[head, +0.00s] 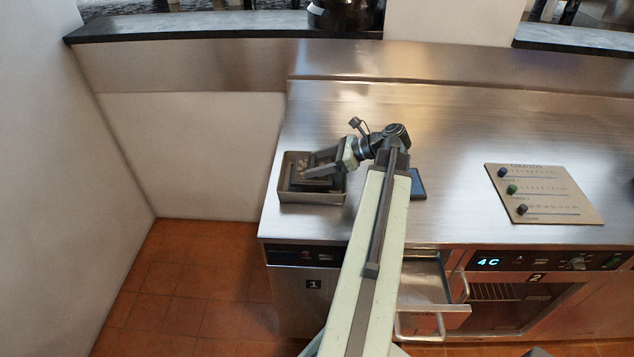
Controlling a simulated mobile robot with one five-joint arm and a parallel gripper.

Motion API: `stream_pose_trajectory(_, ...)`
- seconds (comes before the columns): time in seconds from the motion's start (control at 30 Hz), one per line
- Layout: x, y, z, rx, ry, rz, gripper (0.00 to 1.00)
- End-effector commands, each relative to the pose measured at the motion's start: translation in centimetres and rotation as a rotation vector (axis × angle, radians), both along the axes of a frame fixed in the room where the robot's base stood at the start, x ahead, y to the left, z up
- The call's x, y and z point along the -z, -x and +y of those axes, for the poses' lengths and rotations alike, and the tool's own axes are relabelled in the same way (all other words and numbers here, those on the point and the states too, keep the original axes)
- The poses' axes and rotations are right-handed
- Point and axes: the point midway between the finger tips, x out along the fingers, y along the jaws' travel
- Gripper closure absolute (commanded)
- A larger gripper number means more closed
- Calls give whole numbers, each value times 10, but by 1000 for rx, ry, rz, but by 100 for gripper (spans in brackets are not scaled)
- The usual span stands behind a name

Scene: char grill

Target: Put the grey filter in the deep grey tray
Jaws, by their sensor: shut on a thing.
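The deep grey tray (309,197) stands near the left end of the steel counter. The grey filter (313,186) looks like a dark, flat, squarish piece and is within the tray's walls. My gripper (307,174) reaches in over the tray from the right and is shut on the filter. The fingers hide part of the filter, and I cannot tell whether it touches the tray floor.
A small dark flat object (417,184) lies right of my arm. A tan board with coloured knobs (541,193) lies on the right of the steel counter (450,140). Below the front edge, a drawer (428,288) is pulled out. The counter between is clear.

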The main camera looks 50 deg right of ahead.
Motion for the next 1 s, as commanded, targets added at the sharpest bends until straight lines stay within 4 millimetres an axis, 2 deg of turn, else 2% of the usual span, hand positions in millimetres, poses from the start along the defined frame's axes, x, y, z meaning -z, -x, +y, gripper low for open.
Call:
stream_pose_trajectory(0.1, 3, 0, 0, 0, 0, 0, 74)
stream_pose_trajectory(0.33, 40, 0, -1, 1, 0, 0, 74)
stream_pose_trajectory(0.57, 35, 1, -1, 1, 0, 0, 74)
stream_pose_trajectory(0.7, 40, 1, -1, 2, 0, 0, 74)
stream_pose_trajectory(0.73, 39, 1, -1, 2, 0, 0, 26)
stream_pose_trajectory(0.8, 38, 1, -1, 2, 0, 0, 10)
stream_pose_trajectory(1.0, 38, 1, -1, 2, 0, 0, 10)
